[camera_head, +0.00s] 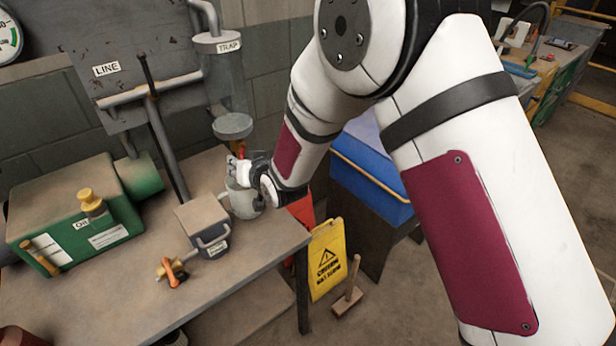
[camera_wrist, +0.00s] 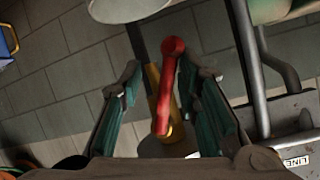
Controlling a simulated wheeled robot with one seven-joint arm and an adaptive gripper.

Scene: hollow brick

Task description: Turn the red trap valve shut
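The red trap valve handle (camera_wrist: 167,90) shows in the wrist view, a red lever beside a yellow-brown part (camera_wrist: 153,82). My gripper (camera_wrist: 168,78) is open, with its green-padded fingers on either side of the handle. Gaps show between the handle and both fingers. In the head view, a small bit of red (camera_head: 237,148) shows below the clear cylinder labelled TRAP (camera_head: 226,85). My gripper (camera_head: 243,168) is just under it there, partly hidden by my wrist, so its fingers are hard to make out.
A small grey box (camera_head: 203,225), an orange-handled valve (camera_head: 172,272) and a green OIL box (camera_head: 75,220) are to the left. A yellow caution sign (camera_head: 327,260) stands right of the bench.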

